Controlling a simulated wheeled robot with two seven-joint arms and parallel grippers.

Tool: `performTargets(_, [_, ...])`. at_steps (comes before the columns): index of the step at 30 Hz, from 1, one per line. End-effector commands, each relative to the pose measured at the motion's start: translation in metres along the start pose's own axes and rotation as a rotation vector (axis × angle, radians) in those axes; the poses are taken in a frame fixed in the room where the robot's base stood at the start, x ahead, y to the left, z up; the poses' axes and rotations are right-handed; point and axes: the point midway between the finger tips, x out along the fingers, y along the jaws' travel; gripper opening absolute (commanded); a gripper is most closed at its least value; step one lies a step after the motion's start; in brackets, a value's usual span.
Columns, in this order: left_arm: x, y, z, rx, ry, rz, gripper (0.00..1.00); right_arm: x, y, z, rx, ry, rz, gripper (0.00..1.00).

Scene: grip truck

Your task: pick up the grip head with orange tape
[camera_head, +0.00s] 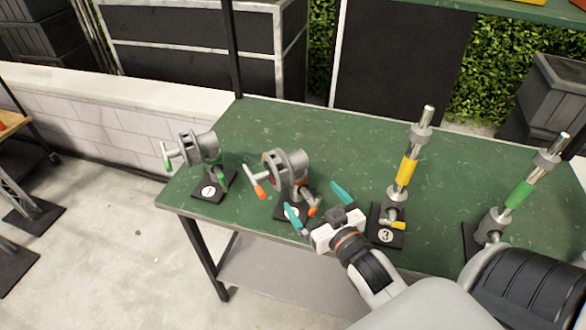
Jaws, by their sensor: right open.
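The grip head with orange tape (290,168) is a grey metal clamp head with orange-tipped handles. It stands upright on a dark base plate on the green table (270,125), left of the middle. The plate's number label is partly hidden by my right gripper. My left gripper is not in view.
A similar grip head with green tape (202,150) stands on plate 1 to the left. A yellow-taped post (407,172) on plate 3 is close to the right of my gripper. A green-taped post (519,194) stands farther right. The table's back middle is clear.

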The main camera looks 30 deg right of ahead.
Motion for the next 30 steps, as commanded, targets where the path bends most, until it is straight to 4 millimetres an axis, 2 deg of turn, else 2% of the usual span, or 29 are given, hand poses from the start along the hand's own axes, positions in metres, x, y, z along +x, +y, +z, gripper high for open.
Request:
performTargets(5, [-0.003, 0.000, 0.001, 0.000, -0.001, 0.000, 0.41, 0.005, -0.003, 0.015, -0.001, -0.078, 0.006, 1.00])
performTargets(15, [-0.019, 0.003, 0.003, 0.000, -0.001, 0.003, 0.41, 0.058, -0.003, 0.021, -0.001, -0.077, 0.006, 1.00])
performTargets(23, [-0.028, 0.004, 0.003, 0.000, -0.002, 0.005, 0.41, 0.077, -0.004, 0.025, -0.002, -0.077, 0.006, 1.00])
performTargets(27, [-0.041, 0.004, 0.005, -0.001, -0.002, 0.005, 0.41, 0.098, -0.005, 0.034, -0.001, -0.077, 0.006, 1.00])
performTargets(30, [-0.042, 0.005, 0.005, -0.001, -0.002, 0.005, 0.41, 0.111, -0.004, 0.031, -0.001, -0.076, 0.007, 1.00])
